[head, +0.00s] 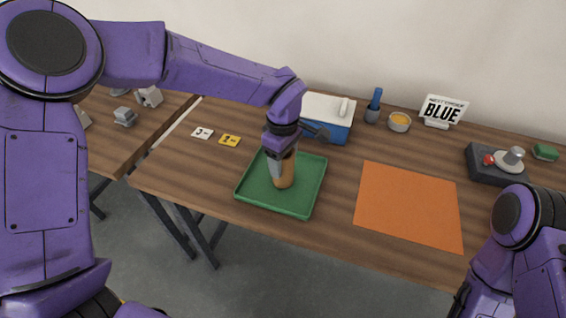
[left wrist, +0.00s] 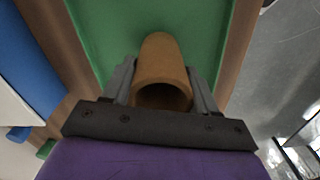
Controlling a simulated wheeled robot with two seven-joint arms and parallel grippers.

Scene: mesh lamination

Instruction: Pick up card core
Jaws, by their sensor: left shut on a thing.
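The card core, a brown hollow cardboard tube (head: 284,172), stands upright in or just over the green tray (head: 303,202). I cannot tell if its lower end touches the tray. My left gripper (head: 276,160) comes from above and is shut on the tube. In the left wrist view the tube (left wrist: 161,62) sits between the two grey fingers (left wrist: 160,85), with its open end towards the camera and the green tray floor (left wrist: 205,25) behind it. My right arm shows at the lower right, but its gripper is out of view.
An orange mat (head: 408,205) lies right of the tray.

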